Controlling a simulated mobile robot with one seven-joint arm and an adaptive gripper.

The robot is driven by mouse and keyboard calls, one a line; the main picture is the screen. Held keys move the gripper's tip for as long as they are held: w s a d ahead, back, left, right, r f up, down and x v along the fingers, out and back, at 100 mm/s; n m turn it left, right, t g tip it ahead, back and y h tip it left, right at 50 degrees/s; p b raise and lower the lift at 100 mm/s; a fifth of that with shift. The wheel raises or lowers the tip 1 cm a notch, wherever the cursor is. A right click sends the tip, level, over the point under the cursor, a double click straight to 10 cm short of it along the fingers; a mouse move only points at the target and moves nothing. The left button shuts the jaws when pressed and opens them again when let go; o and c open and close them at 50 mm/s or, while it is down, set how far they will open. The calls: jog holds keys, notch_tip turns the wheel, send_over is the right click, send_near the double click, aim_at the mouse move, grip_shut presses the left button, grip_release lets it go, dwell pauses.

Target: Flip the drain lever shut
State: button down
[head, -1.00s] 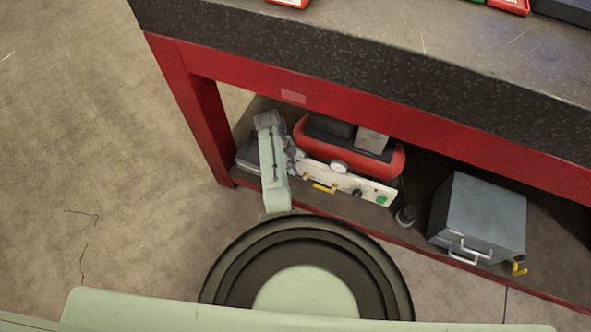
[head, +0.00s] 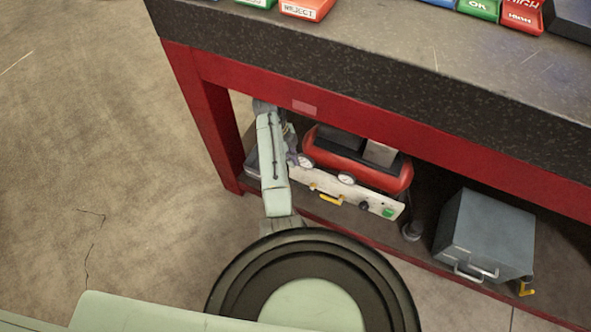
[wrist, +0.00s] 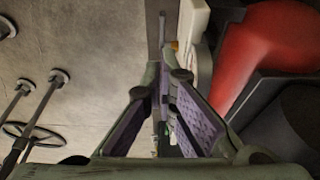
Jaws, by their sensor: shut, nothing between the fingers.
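Under the bench in the head view, a red tank (head: 395,181) has a white front panel (head: 378,205) with a yellow lever (head: 327,198) lying along it. A second yellow lever (head: 525,288) is on the lower right of a grey box (head: 487,232). I cannot tell for certain which is the drain lever. My gripper (head: 294,152) is at the tank's left end, partly hidden by my forearm. In the wrist view my gripper (wrist: 165,78) is shut and empty, beside the white panel (wrist: 192,40). A small yellow bit (wrist: 173,45) shows past the fingertips.
The red bench leg (head: 218,135) stands left of my arm, and the red rail (head: 400,135) runs above. A small dark round object (head: 412,231) lies on the shelf between tank and box. Coloured bins (head: 305,8) stand on the bench top. The left floor is clear.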

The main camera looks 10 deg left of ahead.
jog(key=shift+v, duration=1.1)
